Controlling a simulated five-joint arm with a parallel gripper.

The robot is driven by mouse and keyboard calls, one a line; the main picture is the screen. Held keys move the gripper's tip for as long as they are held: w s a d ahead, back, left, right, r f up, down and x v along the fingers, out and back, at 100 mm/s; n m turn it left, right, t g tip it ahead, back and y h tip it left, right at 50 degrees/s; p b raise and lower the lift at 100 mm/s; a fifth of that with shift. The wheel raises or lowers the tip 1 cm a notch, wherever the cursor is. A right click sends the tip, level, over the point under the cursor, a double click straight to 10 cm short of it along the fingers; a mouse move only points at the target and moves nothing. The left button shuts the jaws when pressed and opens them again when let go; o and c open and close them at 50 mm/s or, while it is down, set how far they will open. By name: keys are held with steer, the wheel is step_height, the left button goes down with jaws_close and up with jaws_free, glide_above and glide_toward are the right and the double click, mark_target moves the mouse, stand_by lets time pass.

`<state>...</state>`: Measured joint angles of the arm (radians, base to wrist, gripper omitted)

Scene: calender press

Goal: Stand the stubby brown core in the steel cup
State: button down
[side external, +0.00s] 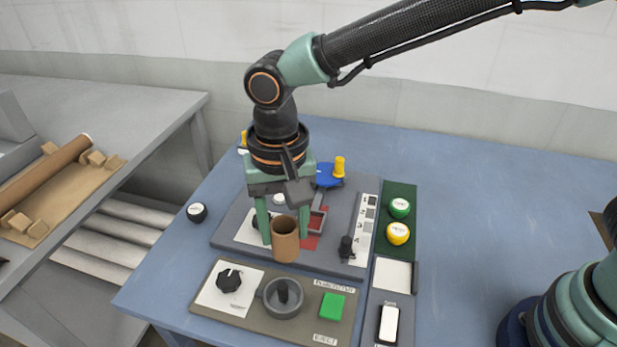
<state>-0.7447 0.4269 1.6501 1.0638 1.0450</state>
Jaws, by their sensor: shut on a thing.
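The stubby brown core (286,246) is an upright hollow tube with its open end up. My gripper (284,226) is shut on it, pointing down, with a green finger showing at its left. The core hangs in front of the grey panel's near edge; its exact height is hard to tell. A round grey cup-like ring (283,307) with a dark upright piece in its middle is on the near brown-grey panel, just below the core in the picture. It looks like the steel cup, but I cannot be sure. The core and this ring appear apart.
The near panel (250,320) also carries a black knob (229,281) and a green square button (332,305).

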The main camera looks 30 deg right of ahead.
mark_target(282, 286)
steer(key=shift+s+a+f, duration=0.3)
steer(key=shift+f, duration=0.45)
steer(key=shift+s+a+f, duration=0.3)
steer(key=shift+a+f, duration=0.05)
steer(key=shift+f, duration=0.45)
steer(key=shift+s+a+f, duration=0.3)
steer(key=shift+f, duration=0.45)
steer(key=shift+f, duration=0.15)
steer(key=shift+f, duration=1.3)
steer(key=shift+f, duration=0.25)
steer(key=shift+f, duration=0.9)
steer(key=shift+f, duration=0.4)
stand_by(0.4)
